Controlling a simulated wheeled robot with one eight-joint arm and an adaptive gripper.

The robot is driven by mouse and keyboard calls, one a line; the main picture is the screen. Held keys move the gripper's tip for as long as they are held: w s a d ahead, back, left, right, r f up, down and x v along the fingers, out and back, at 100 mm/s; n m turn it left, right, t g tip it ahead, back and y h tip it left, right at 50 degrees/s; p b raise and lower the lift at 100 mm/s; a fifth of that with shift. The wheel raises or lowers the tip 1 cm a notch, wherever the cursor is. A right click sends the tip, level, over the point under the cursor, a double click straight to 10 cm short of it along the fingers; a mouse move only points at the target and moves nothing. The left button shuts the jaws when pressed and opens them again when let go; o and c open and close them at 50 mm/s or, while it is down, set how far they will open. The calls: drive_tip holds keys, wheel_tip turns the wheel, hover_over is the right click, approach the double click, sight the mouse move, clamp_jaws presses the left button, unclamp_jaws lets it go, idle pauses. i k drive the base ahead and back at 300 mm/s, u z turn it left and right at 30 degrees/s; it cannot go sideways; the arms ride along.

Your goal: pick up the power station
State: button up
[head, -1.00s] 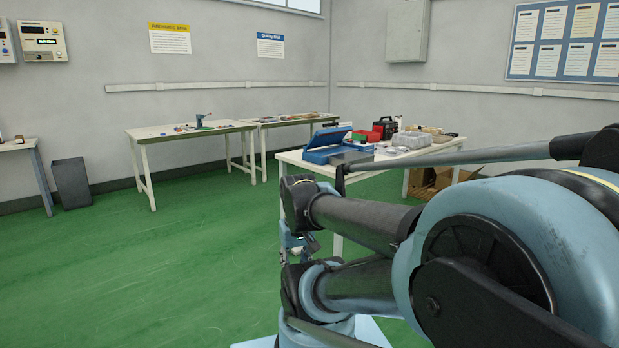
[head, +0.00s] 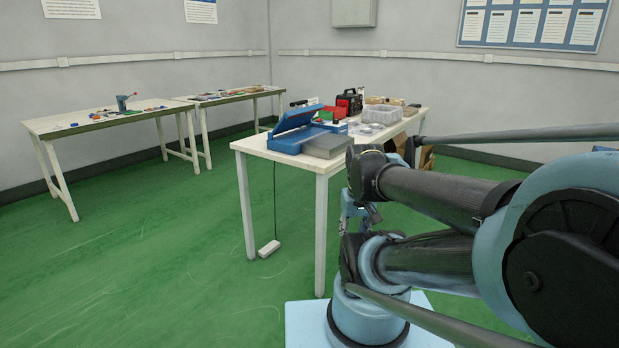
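A black box with red trim and a handle on top, which looks like the power station (head: 349,102), stands upright toward the far end of the white table (head: 250,148). It is small in the head view, and things in front hide its lower part. My arm fills the right side of the view. A small metallic part that looks like my gripper (head: 355,208) shows partly behind the arm links, low in front of the table and well short of the black box. Its fingers cannot be made out.
A white power strip (head: 269,248) lies on the floor by a cord. Green floor is clear to the left.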

sight(353, 103)
drive_tip(key=z, duration=0.5)
drive_tip(key=i, duration=1.15)
drive_tip(key=z, duration=0.4)
drive_tip(key=i, duration=2.65)
drive_tip(key=u, duration=0.3)
